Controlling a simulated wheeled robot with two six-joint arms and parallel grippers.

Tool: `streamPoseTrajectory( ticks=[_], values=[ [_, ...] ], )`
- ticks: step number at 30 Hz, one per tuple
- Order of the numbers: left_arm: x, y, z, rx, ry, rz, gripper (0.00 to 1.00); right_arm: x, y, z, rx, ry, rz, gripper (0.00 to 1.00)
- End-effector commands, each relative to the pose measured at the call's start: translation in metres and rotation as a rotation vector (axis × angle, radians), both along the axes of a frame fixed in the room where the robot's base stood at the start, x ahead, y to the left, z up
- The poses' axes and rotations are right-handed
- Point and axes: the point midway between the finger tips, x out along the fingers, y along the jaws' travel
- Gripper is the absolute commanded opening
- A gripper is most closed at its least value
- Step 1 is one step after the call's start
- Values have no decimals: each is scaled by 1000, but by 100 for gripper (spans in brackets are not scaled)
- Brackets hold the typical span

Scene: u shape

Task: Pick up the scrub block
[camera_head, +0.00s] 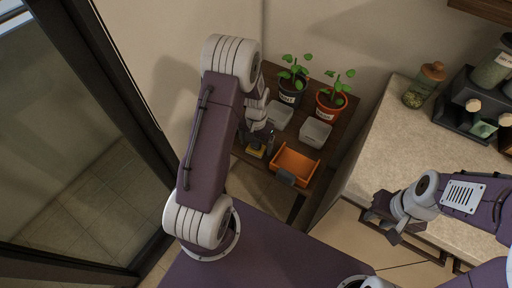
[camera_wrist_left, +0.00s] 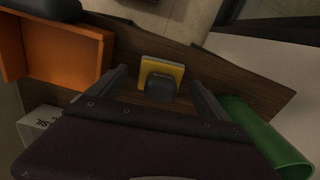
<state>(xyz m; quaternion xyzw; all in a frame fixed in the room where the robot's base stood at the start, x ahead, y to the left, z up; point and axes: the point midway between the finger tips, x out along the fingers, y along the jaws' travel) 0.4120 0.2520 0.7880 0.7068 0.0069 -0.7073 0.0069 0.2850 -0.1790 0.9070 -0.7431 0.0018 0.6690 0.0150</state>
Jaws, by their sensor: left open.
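The scrub block, a yellow pad with a dark grip, lies on the brown wooden shelf top (camera_wrist_left: 125,42). In the left wrist view the scrub block (camera_wrist_left: 177,70) sits between the finger lines of my left gripper (camera_wrist_left: 160,82), beyond the tips. In the head view the scrub block (camera_head: 254,152) shows just below my left gripper (camera_head: 260,137), partly covered by it. My left gripper is open and empty. My right gripper (camera_head: 384,222) is open and empty near the pale counter's front edge, far from the block.
An orange open bin (camera_head: 296,166) stands right of the block. Two clear containers (camera_head: 315,133) and two potted plants (camera_head: 330,104) stand behind. A green rounded object (camera_wrist_left: 268,135) lies close to my left gripper's right side. A pale counter (camera_head: 395,150) holds jars.

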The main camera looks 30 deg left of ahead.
Motion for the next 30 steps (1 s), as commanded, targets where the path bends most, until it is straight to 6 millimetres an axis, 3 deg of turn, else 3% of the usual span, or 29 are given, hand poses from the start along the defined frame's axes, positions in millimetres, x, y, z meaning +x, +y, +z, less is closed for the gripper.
streamPoseTrajectory(
  ticks=[3,10,18,26,30],
  values=[
    [0,1,-13,0,0,1,89,0,0,-2,0,0,0,29],
    [1,1,-14,0,-3,1,89,0,0,-2,0,0,0,29],
    [1,1,-14,0,-2,2,15,0,0,-2,0,0,0,29],
    [1,1,-11,0,-3,2,15,0,0,-1,0,0,0,29],
    [1,1,4,1,-5,2,15,0,0,1,0,0,0,29]
  ],
)
